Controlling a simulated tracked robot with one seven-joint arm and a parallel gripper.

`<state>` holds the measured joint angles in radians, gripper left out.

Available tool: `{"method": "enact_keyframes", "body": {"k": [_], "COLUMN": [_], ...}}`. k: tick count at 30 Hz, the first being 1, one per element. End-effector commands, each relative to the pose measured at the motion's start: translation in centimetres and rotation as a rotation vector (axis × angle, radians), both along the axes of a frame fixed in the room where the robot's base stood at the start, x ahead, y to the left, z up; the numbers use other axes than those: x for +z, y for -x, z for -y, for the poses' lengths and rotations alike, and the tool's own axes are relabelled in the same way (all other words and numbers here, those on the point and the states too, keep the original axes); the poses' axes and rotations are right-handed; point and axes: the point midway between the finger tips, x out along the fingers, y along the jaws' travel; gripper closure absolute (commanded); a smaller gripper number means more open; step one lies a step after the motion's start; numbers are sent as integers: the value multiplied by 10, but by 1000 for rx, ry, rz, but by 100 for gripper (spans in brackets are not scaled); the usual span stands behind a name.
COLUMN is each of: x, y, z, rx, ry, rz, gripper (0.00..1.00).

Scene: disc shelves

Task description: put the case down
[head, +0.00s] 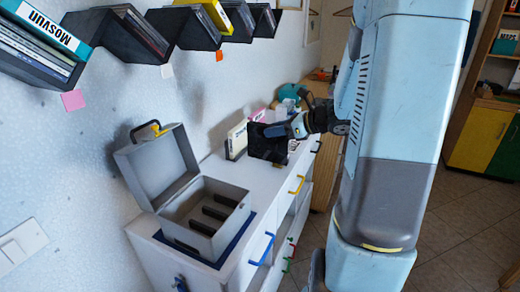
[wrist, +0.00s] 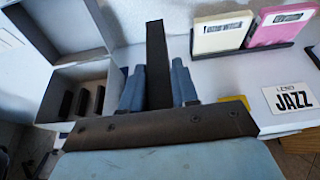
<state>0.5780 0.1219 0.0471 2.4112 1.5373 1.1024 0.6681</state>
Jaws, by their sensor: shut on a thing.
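My gripper (head: 298,126) is shut on a dark case (head: 267,143), which it holds over the white cabinet top. In the wrist view the case (wrist: 158,62) stands upright, seen edge-on between the two blue-grey fingers of my gripper (wrist: 158,88). I cannot tell whether its lower edge touches the cabinet top. A grey box (head: 233,190) with its lid open stands at the near end of the cabinet, left of the case. Dark dividers show inside it. The box also shows at the left of the wrist view (wrist: 48,103).
A cream case (wrist: 222,34) and a pink case (wrist: 272,29) stand in a dark rack behind my gripper. A JAZZ card (wrist: 290,97) is at right. Wall shelves (head: 125,45) hold discs above. The white cabinet top (head: 262,178) is bare between box and case.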

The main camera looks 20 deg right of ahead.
Motion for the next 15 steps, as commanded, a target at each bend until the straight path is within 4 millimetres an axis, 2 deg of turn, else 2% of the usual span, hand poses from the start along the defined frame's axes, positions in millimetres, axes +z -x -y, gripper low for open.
{"method": "enact_keyframes", "body": {"k": [8, 15], "x": [-23, -54], "y": [-50, -76], "z": [0, 0], "rx": [1, 1], "ry": [-2, -2], "rz": [-2, -3], "gripper": [100, 100]}}
